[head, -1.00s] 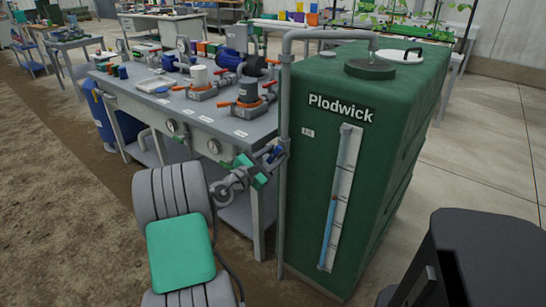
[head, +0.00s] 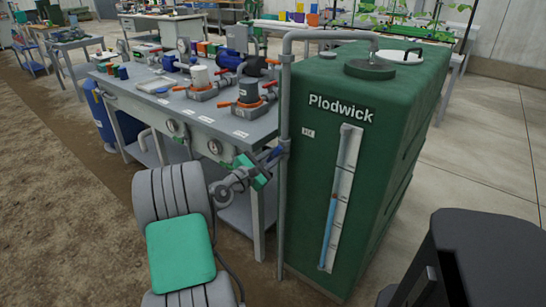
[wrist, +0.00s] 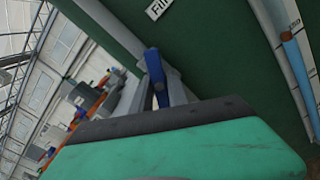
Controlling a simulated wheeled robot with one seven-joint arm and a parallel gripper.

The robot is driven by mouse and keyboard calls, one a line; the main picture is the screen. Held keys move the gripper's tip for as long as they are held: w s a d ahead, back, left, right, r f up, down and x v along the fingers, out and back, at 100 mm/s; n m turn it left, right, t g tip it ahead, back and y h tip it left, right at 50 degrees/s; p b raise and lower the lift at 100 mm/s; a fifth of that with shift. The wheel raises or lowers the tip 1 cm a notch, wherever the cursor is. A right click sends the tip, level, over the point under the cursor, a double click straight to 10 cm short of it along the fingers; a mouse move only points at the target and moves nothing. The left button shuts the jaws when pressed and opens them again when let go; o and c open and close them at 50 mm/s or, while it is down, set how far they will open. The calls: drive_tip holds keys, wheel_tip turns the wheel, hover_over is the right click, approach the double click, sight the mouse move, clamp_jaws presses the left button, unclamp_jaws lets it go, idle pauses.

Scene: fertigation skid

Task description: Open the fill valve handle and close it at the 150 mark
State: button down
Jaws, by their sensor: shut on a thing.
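The blue fill valve handle (head: 277,152) is on the grey vertical pipe at the left front edge of the green tank (head: 300,220). My gripper (head: 272,157) is at the handle. In the wrist view, the blue handle (wrist: 155,75) stands between my two grey fingers (wrist: 158,88), which are shut on it. The sight gauge (head: 347,160) on the tank's front holds a blue column (head: 327,235) with a red marker (head: 333,196) at its top, a little below mid-gauge.
A grey bench (head: 215,120) with pumps and orange-handled valves stands left of the tank. A black object (head: 480,260) fills the lower right. A label (wrist: 158,8) is partly in view above the handle. Bare floor lies right of the tank.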

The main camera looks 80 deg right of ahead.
drive_tip(key=m+b, duration=0.1)
drive_tip(key=m, duration=0.5)
drive_tip(key=shift+w+d+r, duration=0.1)
drive_tip(key=m+b, duration=0.2)
drive_tip(key=m, duration=0.1)
drive_tip(key=shift+r+m+b, duration=0.2)
drive_tip(key=shift+m+b, duration=0.35)
drive_tip(key=shift+m, duration=0.85)
drive_tip(key=c, duration=1.4)
unclamp_jaws()
drive_tip(key=shift+f, duration=0.1)
drive_tip(key=shift+o, duration=0.2)
drive_tip(key=p+v, duration=0.1)
drive_tip(key=v, duration=0.6)
drive_tip(key=shift+w+a, duration=0.2)
drive_tip(key=shift+a, duration=0.15)
